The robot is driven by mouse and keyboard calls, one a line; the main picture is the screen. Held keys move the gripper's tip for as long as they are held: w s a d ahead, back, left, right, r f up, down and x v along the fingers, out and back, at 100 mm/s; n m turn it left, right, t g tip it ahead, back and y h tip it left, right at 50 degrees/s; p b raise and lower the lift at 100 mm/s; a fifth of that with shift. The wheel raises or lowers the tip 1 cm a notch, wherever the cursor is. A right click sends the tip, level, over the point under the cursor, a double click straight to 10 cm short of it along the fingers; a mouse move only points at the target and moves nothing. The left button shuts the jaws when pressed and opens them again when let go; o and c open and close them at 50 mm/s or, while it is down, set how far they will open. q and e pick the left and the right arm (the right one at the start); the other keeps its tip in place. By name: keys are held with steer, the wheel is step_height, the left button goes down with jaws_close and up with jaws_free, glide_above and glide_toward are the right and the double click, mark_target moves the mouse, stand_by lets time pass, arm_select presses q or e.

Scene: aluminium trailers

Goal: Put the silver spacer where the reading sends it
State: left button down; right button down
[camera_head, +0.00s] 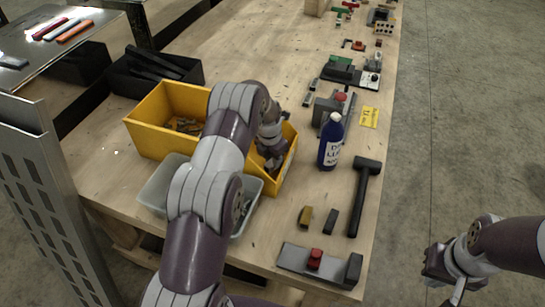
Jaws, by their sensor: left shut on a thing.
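My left gripper (271,164) points down into the right part of the yellow bin (157,135), beside its right wall. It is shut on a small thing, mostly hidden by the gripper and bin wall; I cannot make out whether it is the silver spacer. Small metal parts (188,126) lie in the left part of this bin. A grey device with a red top (340,98) stands behind the blue bottle, next to a yellow label (369,116) whose text is too small to read surely. My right gripper (446,283) hangs off the table at lower right; its fingers are unclear.
A translucent grey tub (157,190) stands in front of the yellow bin, partly behind my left arm. A blue bottle (331,143), a black hammer (364,195), small blocks (306,216) and a grey fixture (296,259) stand or lie to the right. A black bin (130,84) is behind left.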

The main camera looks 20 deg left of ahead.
arm_select(q)
steer(key=shift+f, duration=0.2)
steer(key=shift+d+f, duration=0.15)
steer(key=shift+f, duration=0.05)
steer(key=c, duration=1.2)
jaws_free()
steer(key=shift+r, duration=0.1)
